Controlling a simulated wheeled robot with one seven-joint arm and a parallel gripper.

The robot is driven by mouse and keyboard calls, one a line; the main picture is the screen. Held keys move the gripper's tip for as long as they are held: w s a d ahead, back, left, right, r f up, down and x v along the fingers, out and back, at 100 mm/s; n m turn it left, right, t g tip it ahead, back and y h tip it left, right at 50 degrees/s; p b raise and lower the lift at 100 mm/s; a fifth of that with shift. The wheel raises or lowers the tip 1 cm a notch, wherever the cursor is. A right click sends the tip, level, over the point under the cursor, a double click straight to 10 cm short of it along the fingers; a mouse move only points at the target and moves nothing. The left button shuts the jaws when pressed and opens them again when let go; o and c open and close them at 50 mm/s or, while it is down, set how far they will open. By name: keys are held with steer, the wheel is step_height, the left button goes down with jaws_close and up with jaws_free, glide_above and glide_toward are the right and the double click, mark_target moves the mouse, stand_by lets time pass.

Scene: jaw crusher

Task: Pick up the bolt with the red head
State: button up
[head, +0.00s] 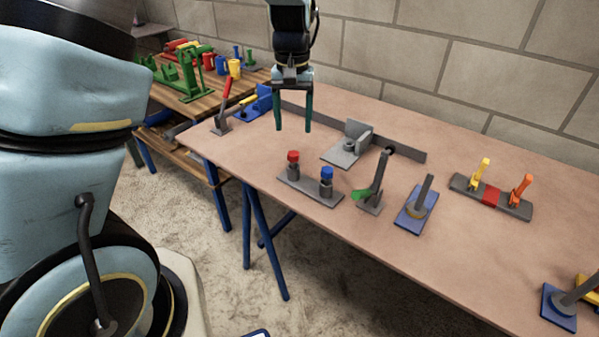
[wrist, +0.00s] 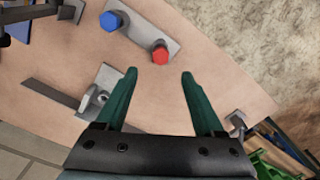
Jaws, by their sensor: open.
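The bolt with the red head (head: 292,160) stands upright at the left end of a grey plate (head: 309,188) on the table. The wrist view shows its red head (wrist: 160,54) from above, just beyond and between my fingertips. The bolt with the blue head (head: 326,180) stands at the plate's right end, and it shows at the upper left in the wrist view (wrist: 110,21). My gripper (head: 294,130) is open and empty, with green fingers pointing down. It hangs above the table, behind the plate in the head view. The wrist view shows the fingers (wrist: 157,74) spread apart.
A grey bracket (head: 349,144) and a long flat bar (head: 400,148) lie behind the plate. A lever with a green end (head: 374,182) and a blue-based post (head: 416,207) stand to its right. A red-handled lever (head: 224,104) stands to the left. Bare tabletop surrounds the plate.

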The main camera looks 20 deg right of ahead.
mark_target(293, 153)
step_height(293, 153, down, 10)
steer(key=shift+f+p, duration=0.2)
steer(key=shift+p, duration=0.9)
steer(key=shift+c, duration=0.2)
jaws_close()
